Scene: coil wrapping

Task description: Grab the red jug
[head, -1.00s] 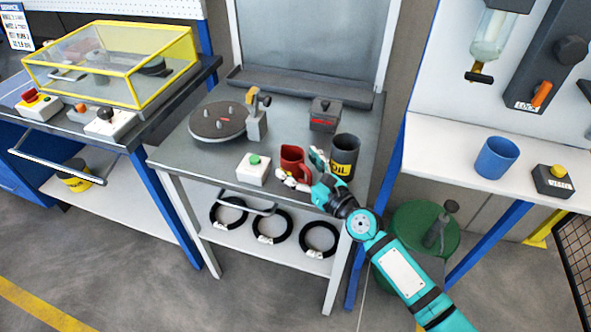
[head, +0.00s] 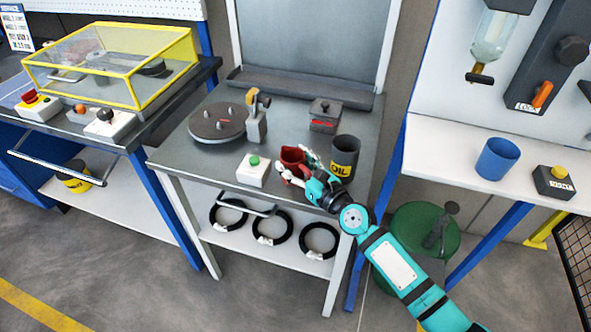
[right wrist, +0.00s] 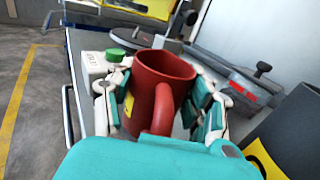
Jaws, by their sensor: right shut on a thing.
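The red jug (head: 293,156) stands on the grey middle table, between the white box with the green button and the dark oil container. In the right wrist view the red jug (right wrist: 158,88) is upright, with its handle towards the camera and a bit of a yellow label at its left side. My right gripper (head: 296,168) is shut on the jug. In the right wrist view its fingers (right wrist: 160,105) lie on both sides of the jug's body. In the head view the gripper hides the jug's lower part. My left gripper is not in view.
The dark oil container (head: 345,157) stands close to the right of my gripper. The green-button box (head: 252,171) is close on the left. A turntable (head: 217,124) and a dark box with a red mark (head: 325,115) stand farther back. A blue cup (head: 497,158) is on the right shelf.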

